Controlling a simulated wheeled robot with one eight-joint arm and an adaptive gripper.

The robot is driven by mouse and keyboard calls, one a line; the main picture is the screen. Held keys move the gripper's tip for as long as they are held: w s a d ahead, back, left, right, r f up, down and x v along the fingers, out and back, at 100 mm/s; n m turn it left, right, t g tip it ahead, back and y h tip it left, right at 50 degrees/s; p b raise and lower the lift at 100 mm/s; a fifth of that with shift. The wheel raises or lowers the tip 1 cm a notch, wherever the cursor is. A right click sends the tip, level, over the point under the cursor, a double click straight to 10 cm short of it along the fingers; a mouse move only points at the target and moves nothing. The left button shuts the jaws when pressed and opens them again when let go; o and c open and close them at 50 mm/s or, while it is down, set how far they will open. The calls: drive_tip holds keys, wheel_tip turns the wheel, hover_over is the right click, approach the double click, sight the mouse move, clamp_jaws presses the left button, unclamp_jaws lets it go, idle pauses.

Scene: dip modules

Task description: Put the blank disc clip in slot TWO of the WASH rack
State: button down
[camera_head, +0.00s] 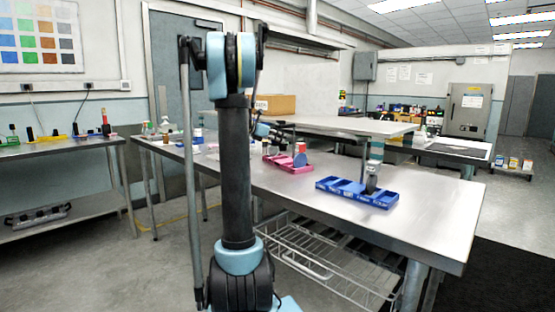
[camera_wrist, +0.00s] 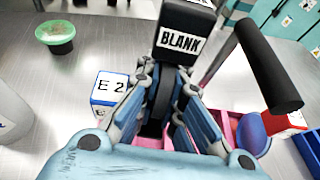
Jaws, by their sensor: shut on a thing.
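My gripper (camera_wrist: 165,108) is shut on the black clip labelled BLANK (camera_wrist: 181,40). The clip stands up between the fingers, and its lower part is hidden by them. In the head view my gripper (camera_head: 270,133) is above the left part of a pink rack (camera_head: 288,167), partly behind my arm. The pink rack (camera_wrist: 228,124) also shows under the fingers in the wrist view. A blue rack (camera_head: 345,194) with several compartments lies to the right on the table. I cannot read which rack is WASH, nor tell whether the clip touches the pink rack.
A blue round thing (camera_wrist: 251,134) and a red-and-white item (camera_wrist: 292,121) are right of my fingers. A black cylinder (camera_wrist: 266,62) rises close by. A white-and-blue box (camera_wrist: 108,90) and green-topped pot (camera_wrist: 56,36) stand left. A grey upright piece (camera_head: 371,184) stands at the blue rack.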

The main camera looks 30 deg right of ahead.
wheel_tip(320, 180, down, 6)
drive_tip(key=shift+a+f, duration=0.1)
drive_tip(key=shift+f, duration=0.05)
drive_tip(key=shift+s+a+f, duration=0.1)
drive_tip(key=shift+s+f, duration=0.1)
drive_tip(key=shift+f, duration=0.1)
drive_tip(key=shift+s, duration=0.25)
drive_tip(key=shift+f, duration=0.15)
drive_tip(key=c, duration=2)
unclamp_jaws()
drive_tip(key=shift+w+f, duration=0.4)
drive_tip(key=shift+w, duration=0.2)
drive_tip(key=shift+s+r, duration=0.2)
drive_tip(key=shift+r, duration=0.05)
drive_tip(key=v, duration=1.2)
